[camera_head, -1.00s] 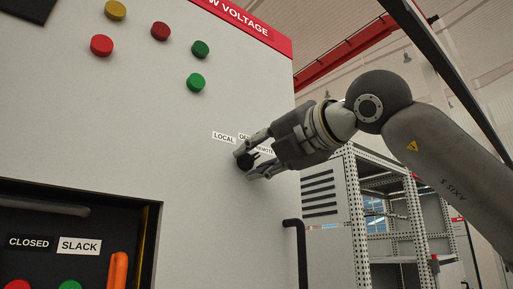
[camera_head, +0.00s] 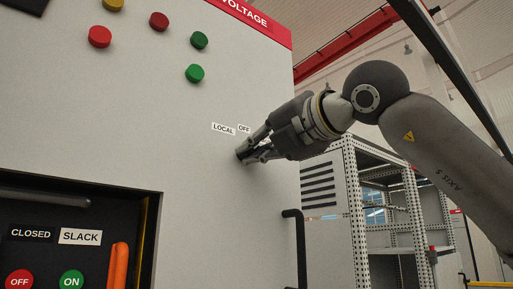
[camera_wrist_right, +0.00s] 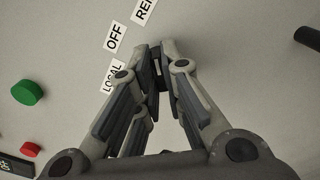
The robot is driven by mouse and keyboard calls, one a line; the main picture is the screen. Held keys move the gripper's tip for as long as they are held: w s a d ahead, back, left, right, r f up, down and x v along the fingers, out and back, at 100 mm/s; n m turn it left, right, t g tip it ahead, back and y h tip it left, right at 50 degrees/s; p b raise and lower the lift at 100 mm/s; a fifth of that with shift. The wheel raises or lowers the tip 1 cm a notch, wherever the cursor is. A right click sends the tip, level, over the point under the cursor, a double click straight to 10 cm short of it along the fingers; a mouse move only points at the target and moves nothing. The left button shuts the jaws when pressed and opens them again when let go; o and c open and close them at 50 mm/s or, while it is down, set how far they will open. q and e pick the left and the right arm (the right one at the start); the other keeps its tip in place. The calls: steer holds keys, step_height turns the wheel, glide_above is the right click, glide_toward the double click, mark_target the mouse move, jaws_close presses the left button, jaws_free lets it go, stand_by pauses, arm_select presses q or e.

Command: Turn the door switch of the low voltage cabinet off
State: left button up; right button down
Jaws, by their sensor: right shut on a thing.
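The low voltage cabinet (camera_head: 90,130) is a large grey cabinet with a red top strip. Its door switch (camera_head: 240,154) is a small dark knob below the LOCAL label (camera_head: 223,128) and the OFF label (camera_head: 244,128). My right gripper (camera_head: 244,152) comes in from the right and is shut on the knob, at the cabinet face. In the right wrist view the fingertips (camera_wrist_right: 158,70) come together at the dark knob (camera_wrist_right: 161,83), beside the OFF label (camera_wrist_right: 115,37). The fingers hide most of the knob, so its pointing direction cannot be told. My left gripper is not in view.
Several round coloured buttons, such as a green one (camera_head: 194,73), sit above the switch. A black handle (camera_head: 297,240) stands out at lower right. A recessed panel (camera_head: 80,212) with red and green buttons and an orange lever (camera_head: 118,265) is at lower left. Racks (camera_head: 385,215) stand behind.

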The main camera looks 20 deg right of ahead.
steer(key=shift+f+n+b, duration=0.15)
steer(key=shift+n+b, duration=0.3)
steer(key=shift+n, duration=1.25)
steer(key=n, duration=0.2)
steer(key=shift+n, duration=1.9)
steer(key=c, duration=1.6)
jaws_free()
steer(key=shift+o, duration=0.2)
